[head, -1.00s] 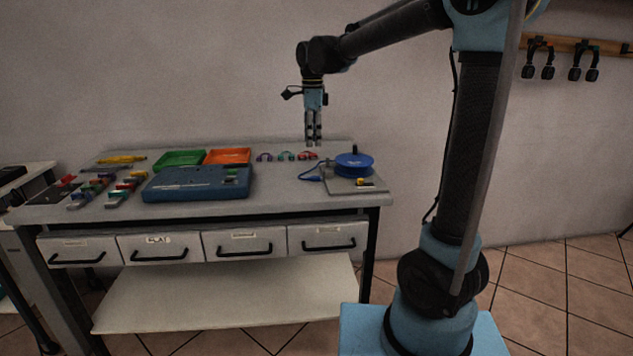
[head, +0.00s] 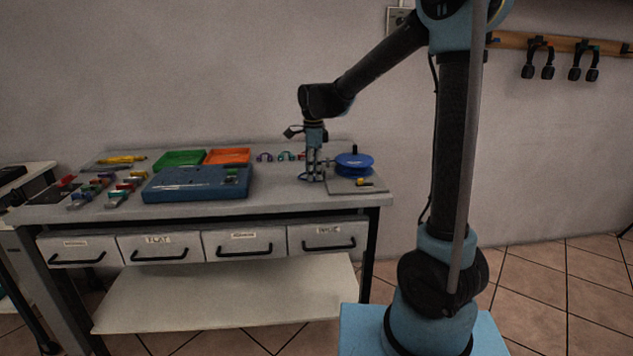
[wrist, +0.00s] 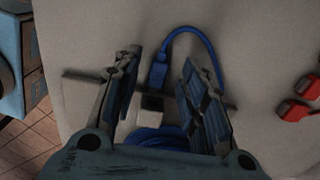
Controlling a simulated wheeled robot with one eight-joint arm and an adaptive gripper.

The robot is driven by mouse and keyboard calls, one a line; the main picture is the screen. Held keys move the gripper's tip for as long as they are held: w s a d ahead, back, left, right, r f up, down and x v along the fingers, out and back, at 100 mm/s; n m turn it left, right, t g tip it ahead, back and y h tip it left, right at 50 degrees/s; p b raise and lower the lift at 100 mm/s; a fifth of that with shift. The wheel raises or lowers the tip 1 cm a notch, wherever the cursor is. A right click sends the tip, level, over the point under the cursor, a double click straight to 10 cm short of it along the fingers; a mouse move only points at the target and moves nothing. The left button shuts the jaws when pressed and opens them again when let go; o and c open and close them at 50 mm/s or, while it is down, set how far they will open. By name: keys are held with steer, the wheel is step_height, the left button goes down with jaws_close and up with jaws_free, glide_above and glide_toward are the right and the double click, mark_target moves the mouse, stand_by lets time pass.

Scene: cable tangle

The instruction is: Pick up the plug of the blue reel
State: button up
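The blue reel (head: 353,163) sits on a grey plate at the right end of the workbench in the head view. In the wrist view part of its blue coil (wrist: 160,140) shows low, between the fingers. The blue plug (wrist: 158,75) lies on the bench top, with its blue cable curving up and to the right from it. My gripper (head: 315,179) points down just left of the reel, low over the bench. In the wrist view my gripper (wrist: 155,80) is open, with the plug between its fingers and nothing gripped. In the head view the fingers hide the plug.
A blue case (head: 197,185), a green tray (head: 180,158) and an orange tray (head: 228,156) stand left of my gripper. Red pieces (wrist: 295,109) show at right in the wrist view. The bench's front edge is clear.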

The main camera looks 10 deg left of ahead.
steer(key=shift+f, duration=0.65)
steer(key=shift+c, duration=0.5)
steer(key=c, duration=0.7)
steer(key=shift+c, duration=0.2)
step_height(320, 180, up, 10)
